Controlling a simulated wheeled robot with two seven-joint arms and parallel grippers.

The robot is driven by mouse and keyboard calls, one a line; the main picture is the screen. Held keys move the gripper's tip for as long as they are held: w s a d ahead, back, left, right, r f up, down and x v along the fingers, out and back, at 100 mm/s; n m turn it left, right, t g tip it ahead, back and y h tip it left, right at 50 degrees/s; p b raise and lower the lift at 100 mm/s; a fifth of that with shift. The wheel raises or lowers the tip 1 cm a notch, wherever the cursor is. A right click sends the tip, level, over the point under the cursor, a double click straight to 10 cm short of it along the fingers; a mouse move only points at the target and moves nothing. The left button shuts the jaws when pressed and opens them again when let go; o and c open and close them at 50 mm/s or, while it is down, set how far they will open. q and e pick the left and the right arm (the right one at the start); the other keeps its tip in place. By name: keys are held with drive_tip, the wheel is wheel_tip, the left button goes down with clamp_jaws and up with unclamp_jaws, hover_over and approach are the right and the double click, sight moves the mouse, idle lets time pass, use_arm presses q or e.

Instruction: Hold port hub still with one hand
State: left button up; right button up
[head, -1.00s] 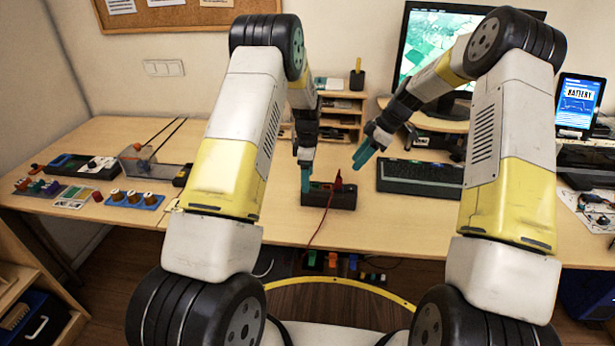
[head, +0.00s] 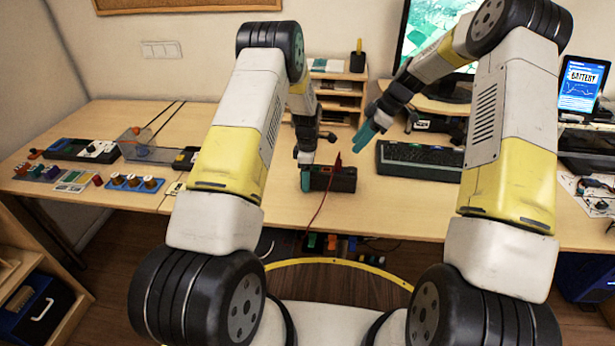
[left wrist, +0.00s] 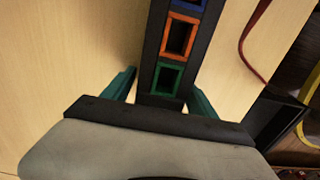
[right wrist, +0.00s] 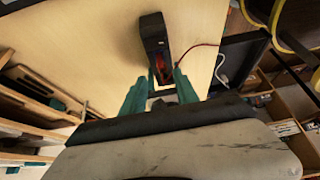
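The port hub (head: 343,180) is a dark box lying on the desk in the head view. In the left wrist view it (left wrist: 149,88) shows blue, orange and green framed ports. My left gripper (head: 306,178) is down at the hub's left end. In the left wrist view its fingers (left wrist: 163,92) are apart on either side of the green-port end, with narrow gaps seeming to show. My right gripper (head: 366,138) is open and empty, above and right of the hub. The right wrist view shows its spread fingers (right wrist: 160,88) and the hub (right wrist: 153,33) beyond.
A red wire (head: 319,208) runs from a red part at the hub over the desk's front edge. A keyboard (head: 420,161) lies to the right. Spools on a blue base (head: 133,183) and a clear bin (head: 138,143) stand at left.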

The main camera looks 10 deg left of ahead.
sight(340, 160)
use_arm(q)
drive_tip(key=c, duration=1.3)
use_arm(e)
drive_tip(key=shift+h, duration=0.7)
drive_tip(key=x, duration=0.3)
drive_tip(key=a+x, duration=0.1)
drive_tip(key=x, duration=0.6)
drive_tip(key=shift+a+r, duration=0.25)
drive_tip(key=shift+a, duration=0.25)
clamp_jaws()
